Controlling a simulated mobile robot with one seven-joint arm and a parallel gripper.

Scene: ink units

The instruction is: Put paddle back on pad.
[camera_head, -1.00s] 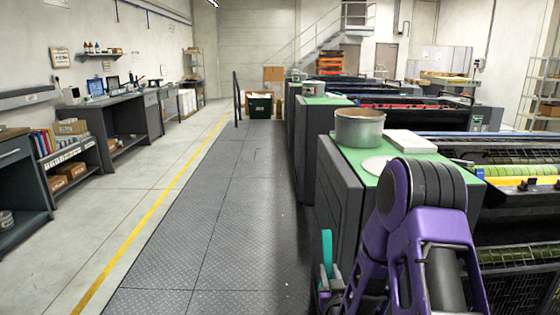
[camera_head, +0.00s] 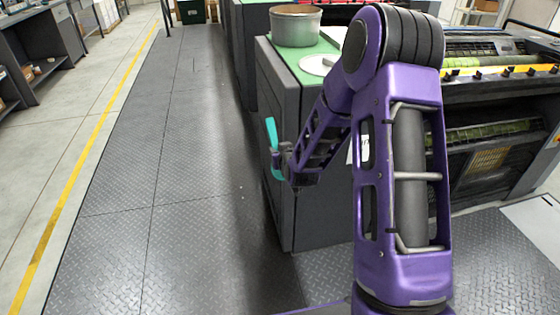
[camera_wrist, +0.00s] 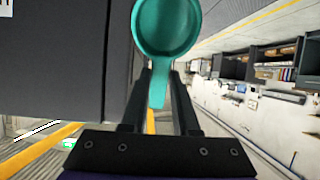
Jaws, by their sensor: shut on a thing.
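My gripper (camera_head: 281,160) is shut on the handle of a teal paddle (camera_head: 272,134), left of a dark cabinet and below its green top. In the wrist view the paddle (camera_wrist: 166,28) shows a round, shallow bowl-like head beyond the fingertips (camera_wrist: 159,82), its short handle between the fingers. A white round disc (camera_head: 314,66), perhaps the pad, lies flat on the green top (camera_head: 285,55); my arm hides part of it. The paddle is apart from the disc.
A round metal tin (camera_head: 296,28) stands on the green top behind the disc. The dark cabinet (camera_head: 305,222) is close to my gripper. A printing press (camera_head: 490,130) stands on the right. The checker-plate floor (camera_head: 190,200) on the left is clear.

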